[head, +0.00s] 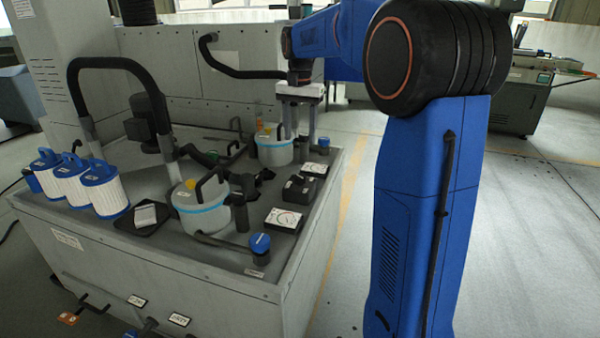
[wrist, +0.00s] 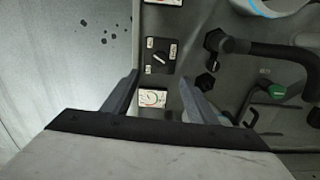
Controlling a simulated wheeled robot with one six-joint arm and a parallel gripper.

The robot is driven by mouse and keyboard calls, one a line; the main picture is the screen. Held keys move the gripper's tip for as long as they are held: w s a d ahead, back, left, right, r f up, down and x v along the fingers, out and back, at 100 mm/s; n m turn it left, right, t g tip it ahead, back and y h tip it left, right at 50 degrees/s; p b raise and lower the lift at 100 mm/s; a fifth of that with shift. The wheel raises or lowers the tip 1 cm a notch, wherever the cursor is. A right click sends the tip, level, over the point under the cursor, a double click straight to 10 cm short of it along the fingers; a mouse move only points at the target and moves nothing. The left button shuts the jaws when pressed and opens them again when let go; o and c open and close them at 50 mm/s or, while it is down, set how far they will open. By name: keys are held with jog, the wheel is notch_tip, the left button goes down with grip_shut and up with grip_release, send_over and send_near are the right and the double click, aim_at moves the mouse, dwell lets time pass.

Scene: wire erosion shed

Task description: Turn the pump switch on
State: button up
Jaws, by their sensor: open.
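The pump switch appears to be the black box with a small rotary knob and pale labels around it, in the wrist view (wrist: 160,57); the knob's pale mark lies slanted. In the head view the black box (head: 299,190) sits on the grey tank top between two white dial gauges. My gripper (wrist: 160,82) is open, its two fingers spread either side of the view's middle, with nothing between them. In the head view my gripper (head: 298,133) points down above the far right part of the tank top, apart from the switch. Which position the knob marks cannot be read.
White gauges (head: 284,219) and (head: 314,169) flank the switch. Pale canisters with blue bands (head: 200,212) and (head: 274,150), a blue-capped valve (head: 260,244), black hoses and white filters (head: 107,190) crowd the tank top. Open floor lies right of the tank.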

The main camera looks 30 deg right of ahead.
aim_at(300, 176)
notch_tip(300, 176, down, 14)
jog(key=shift+f, duration=0.15)
dwell(0.4)
jog(key=c, duration=1.1)
jog(key=shift+o, duration=0.2)
